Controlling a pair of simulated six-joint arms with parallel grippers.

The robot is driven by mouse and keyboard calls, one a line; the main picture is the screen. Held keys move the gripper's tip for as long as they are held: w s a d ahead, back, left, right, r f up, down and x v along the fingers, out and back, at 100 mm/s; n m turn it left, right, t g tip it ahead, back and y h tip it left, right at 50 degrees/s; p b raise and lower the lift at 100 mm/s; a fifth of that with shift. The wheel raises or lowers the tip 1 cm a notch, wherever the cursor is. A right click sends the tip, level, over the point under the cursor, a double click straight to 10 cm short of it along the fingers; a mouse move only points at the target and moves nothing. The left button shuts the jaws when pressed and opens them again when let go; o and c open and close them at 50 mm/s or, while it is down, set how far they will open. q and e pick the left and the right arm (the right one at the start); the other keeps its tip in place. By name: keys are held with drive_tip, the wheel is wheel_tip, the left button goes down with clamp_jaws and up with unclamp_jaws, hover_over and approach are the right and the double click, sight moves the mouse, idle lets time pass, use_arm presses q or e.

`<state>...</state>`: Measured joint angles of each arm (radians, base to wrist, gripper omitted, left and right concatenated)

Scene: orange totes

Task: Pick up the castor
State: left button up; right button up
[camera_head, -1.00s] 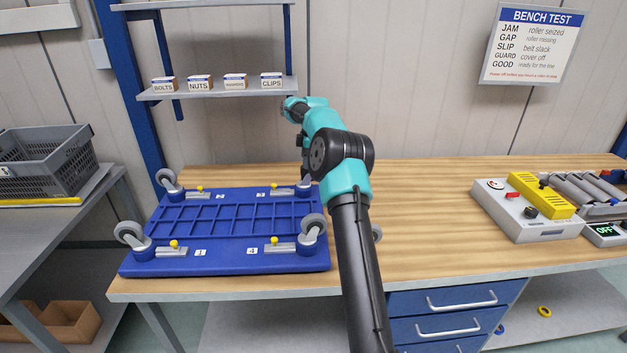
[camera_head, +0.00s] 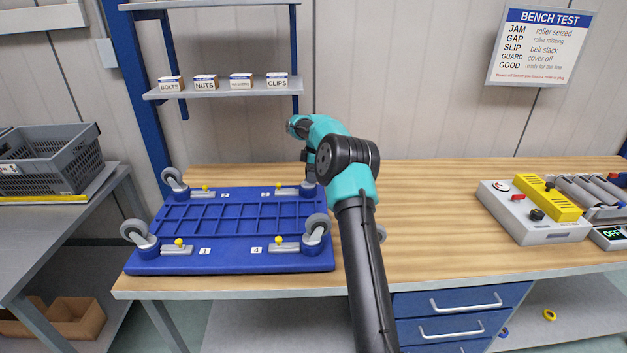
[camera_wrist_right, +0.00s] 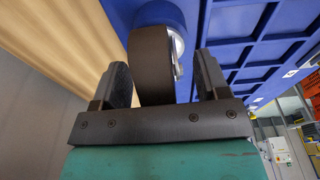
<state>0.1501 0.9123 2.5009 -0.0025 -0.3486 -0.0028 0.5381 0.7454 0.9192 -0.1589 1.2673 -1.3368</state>
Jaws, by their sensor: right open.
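A blue plate (camera_head: 148,262) lies on the bench with grey-wheeled castors at its corners: back left (camera_head: 172,178), front left (camera_head: 138,232) and front right (camera_head: 316,228). My right gripper (camera_head: 309,176) points down at the back right corner, where my arm mostly hides the castor. In the right wrist view my right gripper (camera_wrist_right: 162,78) is open, with one finger on each side of that castor's dark wheel (camera_wrist_right: 151,62). Whether the fingers touch it I cannot tell. Part of another grey wheel (camera_head: 381,233) shows on the bench just right of my arm. My left gripper is out of view.
Yellow-knobbed latches (camera_head: 179,244) sit beside the castors on the plate. A shelf (camera_head: 225,92) with small labelled boxes hangs behind. A grey and yellow control box (camera_head: 530,215) stands at right. The bench between my arm and it is clear.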

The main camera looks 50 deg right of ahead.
idle(0.4)
drive_tip(key=shift+r, duration=0.1)
clamp_jaws()
idle(0.3)
drive_tip(key=shift+r, duration=1.8)
drive_tip(key=s+a+r, duration=0.1)
drive_tip(key=s+a, duration=0.9)
drive_tip(key=a, duration=0.2)
drive_tip(key=shift+s+r, duration=0.2)
drive_tip(key=shift+s, duration=0.05)
